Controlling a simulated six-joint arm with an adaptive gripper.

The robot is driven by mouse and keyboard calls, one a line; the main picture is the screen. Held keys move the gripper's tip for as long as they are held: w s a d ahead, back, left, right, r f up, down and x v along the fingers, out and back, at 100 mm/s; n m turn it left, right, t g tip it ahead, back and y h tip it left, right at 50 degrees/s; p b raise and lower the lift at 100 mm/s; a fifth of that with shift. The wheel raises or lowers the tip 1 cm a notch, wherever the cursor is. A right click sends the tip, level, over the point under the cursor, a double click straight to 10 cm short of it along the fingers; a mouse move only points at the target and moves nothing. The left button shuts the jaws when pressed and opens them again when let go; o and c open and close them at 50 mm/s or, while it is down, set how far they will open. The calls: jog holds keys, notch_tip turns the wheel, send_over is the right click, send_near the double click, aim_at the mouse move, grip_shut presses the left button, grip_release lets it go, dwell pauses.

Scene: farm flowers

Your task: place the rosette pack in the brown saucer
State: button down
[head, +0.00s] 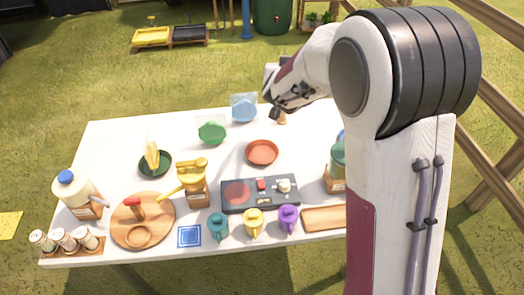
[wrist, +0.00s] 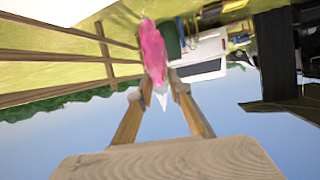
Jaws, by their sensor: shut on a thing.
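My gripper (wrist: 161,84) is shut on the rosette pack (wrist: 153,48), a pink thing with a pale, pointed end between the fingertips in the wrist view. In the head view my gripper (head: 284,101) is raised over the far right part of the table, behind and right of the brown saucer. I cannot make out the pack there. The brown saucer (head: 262,152) is reddish brown, round and empty. It lies flat on the white table, apart from the gripper.
A green dish (head: 212,137) and a blue item (head: 244,108) stand left of the gripper. A dark green saucer (head: 143,168) holds a yellow item. A black hob (head: 258,207), a yellow-topped grinder (head: 193,185) and several mugs stand nearer. The white table (head: 120,135) is bare at far left.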

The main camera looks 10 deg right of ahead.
jog(key=s+a+f+n+y, duration=0.2)
jog(key=s+a+f, duration=0.4)
jog(key=f, duration=0.3)
jog(key=shift+s+a+n+y, duration=0.25)
jog(key=shift+a+n+y, duration=0.15)
jog(key=shift+y, duration=0.2)
jog(key=shift+f, duration=0.15)
jog(key=shift+f, duration=2.85)
jog(key=shift+f, duration=0.1)
jog(key=shift+f, duration=1.95)
jog(key=shift+f, duration=0.45)
jog(key=c, duration=1.8)
grip_release()
jog(key=shift+c, duration=0.2)
